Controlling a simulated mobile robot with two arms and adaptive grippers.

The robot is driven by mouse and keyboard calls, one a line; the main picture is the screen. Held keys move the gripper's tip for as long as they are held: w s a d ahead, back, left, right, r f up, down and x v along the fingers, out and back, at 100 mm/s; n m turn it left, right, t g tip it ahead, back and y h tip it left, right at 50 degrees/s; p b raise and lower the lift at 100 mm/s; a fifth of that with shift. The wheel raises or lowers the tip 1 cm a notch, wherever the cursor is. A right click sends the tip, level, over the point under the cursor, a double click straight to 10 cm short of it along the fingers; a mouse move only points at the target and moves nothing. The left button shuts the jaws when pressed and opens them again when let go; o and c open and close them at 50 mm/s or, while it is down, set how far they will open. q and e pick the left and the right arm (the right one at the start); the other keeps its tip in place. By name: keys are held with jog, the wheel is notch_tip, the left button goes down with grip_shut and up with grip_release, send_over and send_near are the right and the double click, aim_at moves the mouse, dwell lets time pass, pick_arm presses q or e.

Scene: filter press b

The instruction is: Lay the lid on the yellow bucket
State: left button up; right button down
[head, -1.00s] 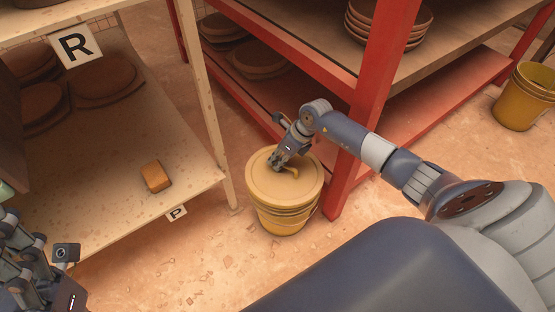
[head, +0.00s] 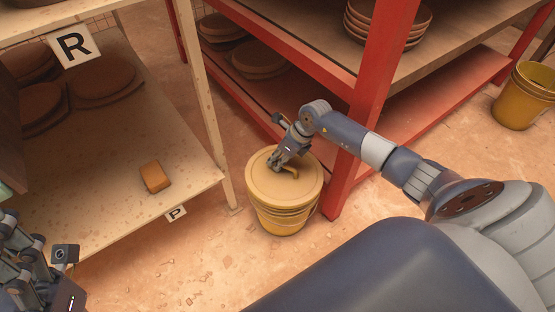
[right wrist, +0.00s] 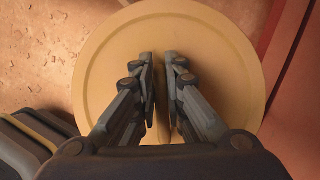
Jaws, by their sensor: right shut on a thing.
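The yellow bucket (head: 283,219) stands on the floor beside the red shelf post. The round tan lid (head: 268,181) lies over the bucket's top and looks about level; whether it is fully seated all round I cannot tell. My right gripper (head: 277,167) is over the lid, shut on the lid's raised handle. In the right wrist view the lid (right wrist: 225,60) fills the middle, and the fingers of my right gripper (right wrist: 162,75) are close together over the handle, which they mostly hide. My left gripper (head: 35,265) is partly in view at the lower left, away from the bucket; its fingertips are unclear.
A red shelf (head: 378,110) with stacked bowls stands right behind the bucket. A pale wooden shelf (head: 110,215) on the left holds an orange block (head: 155,177) and dark round slabs (head: 106,84). Another yellow bucket (head: 527,98) stands at far right. Floor before the bucket is clear.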

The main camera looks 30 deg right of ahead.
jog(key=shift+f, duration=0.1)
dwell(0.6)
jog(key=c, duration=1.1)
grip_release()
